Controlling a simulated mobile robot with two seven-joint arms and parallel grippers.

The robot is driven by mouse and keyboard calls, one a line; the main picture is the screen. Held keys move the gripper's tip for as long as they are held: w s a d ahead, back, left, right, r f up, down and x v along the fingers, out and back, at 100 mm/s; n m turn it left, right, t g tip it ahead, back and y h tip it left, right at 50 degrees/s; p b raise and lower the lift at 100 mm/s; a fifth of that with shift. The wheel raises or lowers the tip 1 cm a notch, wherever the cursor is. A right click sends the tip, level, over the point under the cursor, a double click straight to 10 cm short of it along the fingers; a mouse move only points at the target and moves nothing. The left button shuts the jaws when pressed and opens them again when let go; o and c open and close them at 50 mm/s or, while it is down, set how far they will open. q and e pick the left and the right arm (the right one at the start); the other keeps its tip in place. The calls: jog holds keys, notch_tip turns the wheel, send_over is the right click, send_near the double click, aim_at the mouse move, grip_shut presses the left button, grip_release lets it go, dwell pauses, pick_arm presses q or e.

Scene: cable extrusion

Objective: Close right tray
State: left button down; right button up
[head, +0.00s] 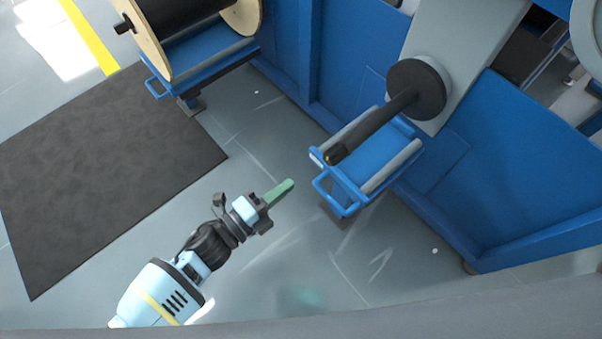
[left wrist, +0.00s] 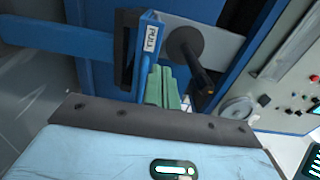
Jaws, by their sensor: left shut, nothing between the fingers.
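The right tray (head: 365,168) is blue with two grey rollers and a tubular handle (head: 322,190) at its front. It stands out from the blue machine, below a dark spindle (head: 375,126). My left gripper (head: 290,183) is shut and empty, its green fingers pointing at the tray. In the head view a small gap shows between the fingertips and the handle. In the left wrist view the green fingers (left wrist: 163,88) reach toward a blue bar with a "PULL" label (left wrist: 151,40); I cannot tell whether they touch. My right gripper is not in view.
The blue machine body (head: 345,65) runs along the back. A left tray (head: 200,60) sits under a cable spool (head: 190,20). A dark mat (head: 100,165) lies on the floor at left. The grey floor in front of the right tray is clear.

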pick_arm(q)
jog(key=p+v, duration=0.1)
jog(key=v, duration=0.4)
jog(key=shift+s+a, duration=0.25)
jog(key=shift+a, duration=0.05)
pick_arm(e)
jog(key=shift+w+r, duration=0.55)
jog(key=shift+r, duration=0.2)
pick_arm(q)
jog(key=shift+r, duration=0.1)
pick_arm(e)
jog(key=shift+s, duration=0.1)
